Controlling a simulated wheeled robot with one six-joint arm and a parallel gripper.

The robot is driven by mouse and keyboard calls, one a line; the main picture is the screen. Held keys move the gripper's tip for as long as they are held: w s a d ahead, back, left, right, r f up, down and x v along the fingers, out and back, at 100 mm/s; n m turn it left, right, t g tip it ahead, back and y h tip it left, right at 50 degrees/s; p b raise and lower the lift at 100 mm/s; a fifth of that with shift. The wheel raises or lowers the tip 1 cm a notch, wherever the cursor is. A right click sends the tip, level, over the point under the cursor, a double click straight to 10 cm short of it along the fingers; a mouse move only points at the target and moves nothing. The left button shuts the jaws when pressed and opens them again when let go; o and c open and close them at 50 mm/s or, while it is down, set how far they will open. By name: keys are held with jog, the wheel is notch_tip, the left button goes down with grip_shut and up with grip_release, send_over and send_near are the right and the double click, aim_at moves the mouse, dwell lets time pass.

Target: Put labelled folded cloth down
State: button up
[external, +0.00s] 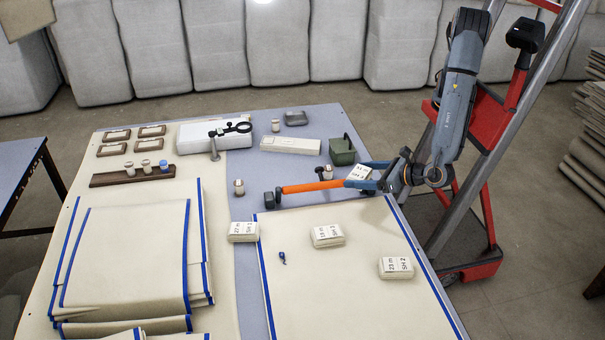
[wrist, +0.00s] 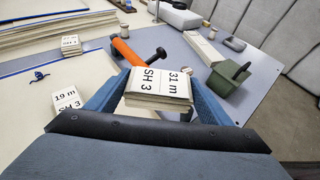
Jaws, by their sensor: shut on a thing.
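My gripper (external: 368,181) is shut on a small folded cream cloth (external: 357,172) at the right side of the table. In the wrist view this cloth (wrist: 160,87) sits between the two blue fingers, its label up, reading "31 m SH 3". I cannot tell whether its underside touches the table. Three more labelled folded cloths lie apart on the table: one at the left (external: 243,232), one in the middle (external: 327,236), which reads "19 m SH 3" in the wrist view (wrist: 67,102), and one at the right (external: 395,268).
An orange-handled tool (external: 313,186) with dark ends lies close beside the held cloth. A green box (external: 342,150) stands just behind. A large blue-edged cream sheet (external: 345,290) covers the front right, with a small blue item (external: 283,258) on it. Stacked large cloths (external: 125,260) fill the left.

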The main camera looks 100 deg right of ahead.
jog(key=s+a+n+t+y, duration=0.3)
jog(key=a+n+y, duration=0.1)
jog(key=a, duration=0.4)
send_over(373, 222)
jog(key=shift+g, duration=0.3)
notch_tip(373, 222, down, 6)
jog(key=shift+w+a+r, duration=0.1)
jog(key=shift+r, duration=0.15)
jog(key=shift+f, duration=2.45)
jog(key=shift+f, duration=0.15)
jog(key=o, duration=1)
jog(key=shift+o, duration=0.2)
